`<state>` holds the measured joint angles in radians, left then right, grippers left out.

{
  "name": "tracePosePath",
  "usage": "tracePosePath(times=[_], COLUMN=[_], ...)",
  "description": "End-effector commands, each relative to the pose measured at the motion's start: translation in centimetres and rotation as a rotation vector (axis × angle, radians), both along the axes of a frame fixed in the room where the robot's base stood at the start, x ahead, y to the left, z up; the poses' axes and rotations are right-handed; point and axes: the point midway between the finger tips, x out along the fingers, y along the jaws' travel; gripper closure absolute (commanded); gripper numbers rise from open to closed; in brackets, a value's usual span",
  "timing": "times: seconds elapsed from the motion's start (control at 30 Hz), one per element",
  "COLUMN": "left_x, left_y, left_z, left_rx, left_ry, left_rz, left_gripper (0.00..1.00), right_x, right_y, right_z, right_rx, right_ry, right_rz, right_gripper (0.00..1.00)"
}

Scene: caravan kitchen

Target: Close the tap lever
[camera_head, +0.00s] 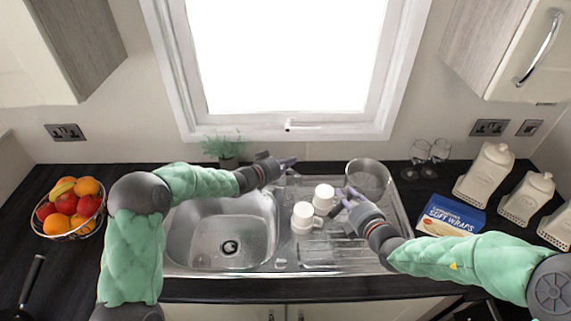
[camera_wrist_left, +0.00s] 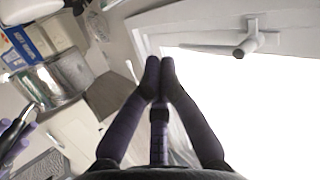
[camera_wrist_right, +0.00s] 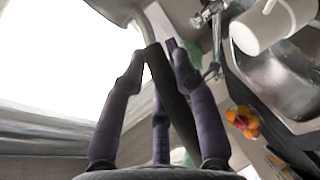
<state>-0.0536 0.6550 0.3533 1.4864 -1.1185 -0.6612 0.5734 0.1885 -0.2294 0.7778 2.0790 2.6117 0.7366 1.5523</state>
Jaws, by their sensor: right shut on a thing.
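The chrome tap stands at the back of the steel sink (camera_head: 275,218), mostly hidden behind my left gripper in the head view. Chrome tap parts (camera_wrist_right: 207,14) show in the right wrist view; I cannot make out the lever's position. My left gripper (camera_head: 289,162) is at the tap, pointing right, and its fingertips (camera_wrist_left: 159,62) meet with nothing seen between them. Whether it touches the tap is unclear. My right gripper (camera_head: 345,194) is shut on the dark handle (camera_wrist_right: 175,100) of a steel saucepan (camera_head: 368,178), right of the sink.
White mugs (camera_head: 303,217) stand on the drainer between the basin and my right gripper. A window with a handle (camera_head: 289,125) is behind. A plant (camera_head: 224,148) is back left, a fruit basket (camera_head: 70,208) left. Glasses (camera_head: 440,152), a wraps box (camera_head: 450,215) and canisters (camera_head: 486,172) are right.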

Motion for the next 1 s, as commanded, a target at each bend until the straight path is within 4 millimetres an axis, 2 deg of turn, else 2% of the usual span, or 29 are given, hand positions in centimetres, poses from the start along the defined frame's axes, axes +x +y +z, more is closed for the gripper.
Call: tracePosePath(times=[0.03, 0.3, 0.5, 0.7, 1.0], left_x=[-0.7, -4.0, -5.8, -6.6, -6.7], left_y=[1.0, 4.4, 6.2, 7.0, 7.1], left_z=[0.3, 1.3, 1.9, 2.2, 2.2], left_rx=[0.001, 0.001, 0.000, 0.000, 0.000], left_ry=[0.001, 0.002, 0.002, 0.001, 0.001], left_rz=[0.003, 0.004, 0.003, 0.001, 0.000], left_gripper=[1.00, 1.00, 1.00, 1.00, 1.00], right_x=[0.1, 0.1, 0.1, 0.1, 0.1], right_y=[-0.1, -0.1, -0.1, -0.1, -0.1], right_z=[0.5, 0.7, 0.9, 0.9, 0.9], right_rx=[-0.002, -0.002, -0.002, -0.002, -0.002], right_ry=[-0.009, -0.009, -0.009, -0.009, -0.009], right_rz=[-0.001, -0.001, 0.000, 0.000, 0.000], right_gripper=[1.00, 1.00, 1.00, 1.00, 1.00])
